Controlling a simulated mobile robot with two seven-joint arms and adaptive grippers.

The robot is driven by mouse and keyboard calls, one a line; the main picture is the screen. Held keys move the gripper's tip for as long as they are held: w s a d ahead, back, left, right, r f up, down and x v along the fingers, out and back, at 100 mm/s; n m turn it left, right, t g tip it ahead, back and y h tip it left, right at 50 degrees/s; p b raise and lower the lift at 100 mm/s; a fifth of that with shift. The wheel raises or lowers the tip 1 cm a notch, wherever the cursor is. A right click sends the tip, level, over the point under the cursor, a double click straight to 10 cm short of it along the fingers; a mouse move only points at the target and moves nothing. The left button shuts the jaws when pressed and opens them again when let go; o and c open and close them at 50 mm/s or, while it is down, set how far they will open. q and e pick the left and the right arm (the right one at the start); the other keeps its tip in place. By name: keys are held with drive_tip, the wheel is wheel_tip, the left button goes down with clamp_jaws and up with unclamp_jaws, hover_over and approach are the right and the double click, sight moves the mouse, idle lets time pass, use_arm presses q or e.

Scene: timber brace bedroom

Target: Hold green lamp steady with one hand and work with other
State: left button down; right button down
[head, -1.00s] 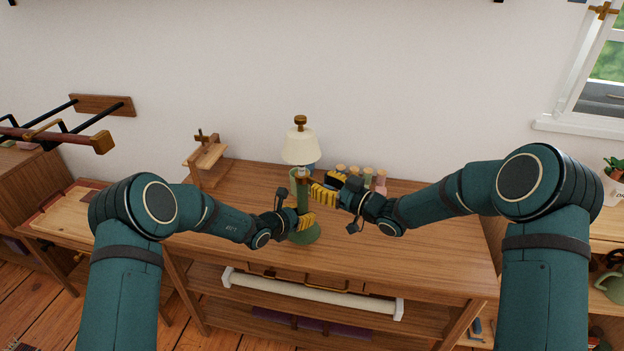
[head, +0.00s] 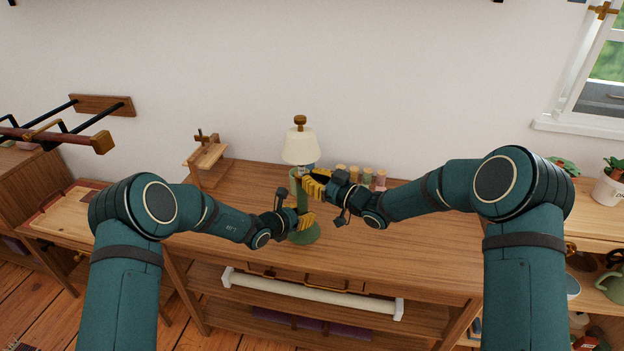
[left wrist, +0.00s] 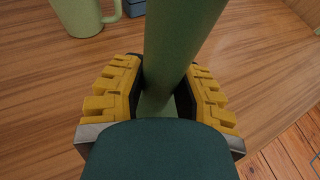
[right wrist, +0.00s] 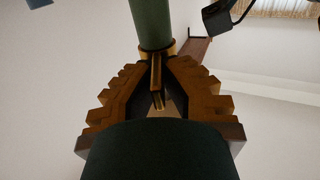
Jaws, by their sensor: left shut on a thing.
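The green lamp (head: 306,236) stands upright on the wooden table, with a cream shade (head: 300,147) and a brass knob on top. My left gripper (head: 300,219) is shut around its lower green stem, which also shows between the yellow fingers in the left wrist view (left wrist: 180,45). My right gripper (head: 311,186) is at the upper stem, just below the shade, and hides part of it. In the right wrist view its fingers (right wrist: 158,75) stand apart on both sides of a thin brass piece (right wrist: 156,82) by the collar of the green stem.
Several small cork-topped jars (head: 367,175) stand behind my right gripper. A small wooden stand (head: 207,157) is at the table's back left. A green mug (left wrist: 82,15) shows in the left wrist view. The table front (head: 400,245) is clear.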

drive_tip(key=shift+s+a+r+m+t+h, duration=0.15)
drive_tip(key=shift+a+m+t+h, duration=0.15)
drive_tip(key=shift+m+t+h, duration=0.35)
idle(0.4)
drive_tip(key=shift+s+a+m+t+h, duration=0.15)
drive_tip(key=shift+m+t+h, duration=0.2)
drive_tip(key=shift+t+h, duration=0.15)
drive_tip(key=m+h, duration=0.1)
drive_tip(key=m+t+h, duration=0.1)
drive_tip(key=a+m+t+h, duration=0.1)
drive_tip(key=h, duration=0.1)
drive_tip(key=shift+s+t, duration=0.25)
drive_tip(key=shift+a+m+t+h, duration=0.25)
drive_tip(key=shift+m+h, duration=0.7)
drive_tip(key=shift+h, duration=0.45)
drive_tip(key=shift+a+m+t+h, duration=0.1)
drive_tip(key=shift+m+t+h, duration=0.2)
drive_tip(key=shift+m+h, duration=0.9)
drive_tip(key=shift+a+m+t+h, duration=0.25)
drive_tip(key=shift+m+h, duration=0.4)
drive_tip(key=shift+h, duration=1)
drive_tip(key=shift+f+h, duration=0.2)
drive_tip(key=shift+h, duration=0.1)
drive_tip(key=c, duration=1.1)
unclamp_jaws()
drive_tip(key=shift+s, duration=0.1)
